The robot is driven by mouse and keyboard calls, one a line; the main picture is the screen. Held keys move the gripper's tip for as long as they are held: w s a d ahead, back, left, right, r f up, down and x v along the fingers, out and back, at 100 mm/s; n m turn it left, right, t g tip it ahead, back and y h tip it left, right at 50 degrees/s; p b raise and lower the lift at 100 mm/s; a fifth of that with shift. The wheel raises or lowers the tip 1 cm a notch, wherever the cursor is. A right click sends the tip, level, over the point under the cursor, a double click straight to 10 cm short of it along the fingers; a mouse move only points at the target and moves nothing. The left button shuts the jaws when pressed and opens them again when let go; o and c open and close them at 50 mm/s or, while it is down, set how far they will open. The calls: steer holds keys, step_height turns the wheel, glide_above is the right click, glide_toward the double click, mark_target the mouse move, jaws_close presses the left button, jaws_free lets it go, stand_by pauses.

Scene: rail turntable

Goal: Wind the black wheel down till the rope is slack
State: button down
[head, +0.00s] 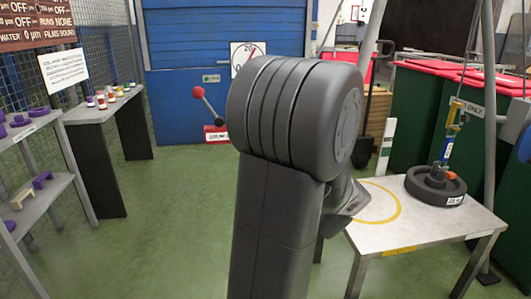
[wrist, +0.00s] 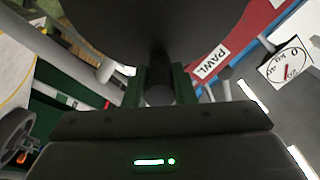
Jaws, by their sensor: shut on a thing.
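The large dark round shape across the top of the wrist view looks like the black wheel (wrist: 150,18). My gripper (wrist: 160,84) is shut on a dark, stubby handle (wrist: 160,95) just below it. In the head view my own arm hides both the wheel and my gripper. A black disc weight (head: 436,190) sits flat on the pale table (head: 400,233) at right. Above it hangs a blue and yellow hook fitting (head: 449,140), apparently upright. The rope above the fitting is too thin to judge as taut or slack.
A dial with a red needle (head: 247,55) stands behind my arm; it also shows in the wrist view (wrist: 290,66). A PAWL label (wrist: 211,63) is beside the wheel. A red-knobbed lever (head: 207,101) is at the blue wall. Shelves (head: 40,190) line the left; green floor lies between.

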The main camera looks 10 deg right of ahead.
steer(key=shift+a+r+n+b, duration=0.7)
steer(key=shift+n+b, duration=0.6)
steer(key=shift+b, duration=0.9)
steer(key=c, duration=1)
jaws_free()
steer(key=shift+a, duration=0.1)
steer(key=shift+s, duration=0.1)
steer(key=s+b, duration=0.2)
steer(key=s, duration=0.6)
steer(key=shift+w, duration=0.2)
steer(key=w+p, duration=0.2)
steer(key=w, duration=0.5)
steer(key=shift+w, duration=0.4)
